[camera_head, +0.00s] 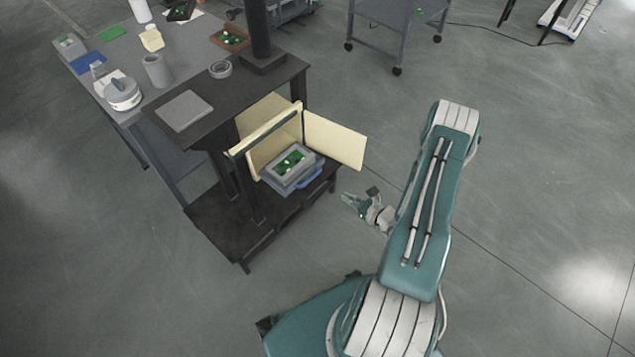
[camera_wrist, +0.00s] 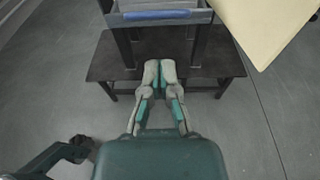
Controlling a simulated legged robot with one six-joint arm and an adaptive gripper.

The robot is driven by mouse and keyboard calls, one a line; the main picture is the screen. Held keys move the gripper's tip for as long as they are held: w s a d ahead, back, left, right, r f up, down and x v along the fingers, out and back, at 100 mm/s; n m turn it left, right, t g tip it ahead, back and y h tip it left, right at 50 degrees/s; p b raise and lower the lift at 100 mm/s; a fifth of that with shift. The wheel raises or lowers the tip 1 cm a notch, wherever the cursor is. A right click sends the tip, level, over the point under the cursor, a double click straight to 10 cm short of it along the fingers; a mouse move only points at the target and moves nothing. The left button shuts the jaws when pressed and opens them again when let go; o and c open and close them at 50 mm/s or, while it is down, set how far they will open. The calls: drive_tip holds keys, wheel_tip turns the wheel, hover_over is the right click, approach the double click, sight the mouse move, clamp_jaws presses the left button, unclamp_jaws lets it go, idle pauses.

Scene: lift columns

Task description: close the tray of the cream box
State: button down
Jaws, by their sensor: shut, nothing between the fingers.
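The cream box (camera_head: 268,128) sits under the dark stand's top, with its cream door (camera_head: 336,141) swung open to the right. A grey tray (camera_head: 273,177) with green pieces in it sticks out at the front of the box. The tray's blue handle (camera_head: 312,180) faces my gripper. In the wrist view the tray front (camera_wrist: 200,17) with its blue handle (camera_wrist: 155,15) shows at the top, and the door (camera_wrist: 272,25) at top right. My gripper (camera_head: 350,200) is shut and empty, in front of the tray and apart from it; its fingertips show mid-picture in the wrist view (camera_wrist: 160,66).
The dark stand's lower shelf (camera_wrist: 105,63) lies beyond my fingers in the wrist view. A grey table (camera_head: 190,55) with several items stands at upper left. A grey cart (camera_head: 395,15) stands at the back.

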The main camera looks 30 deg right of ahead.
drive_tip(key=x, duration=1.2)
drive_tip(key=shift+a+r, duration=0.1)
drive_tip(key=shift+a, duration=0.2)
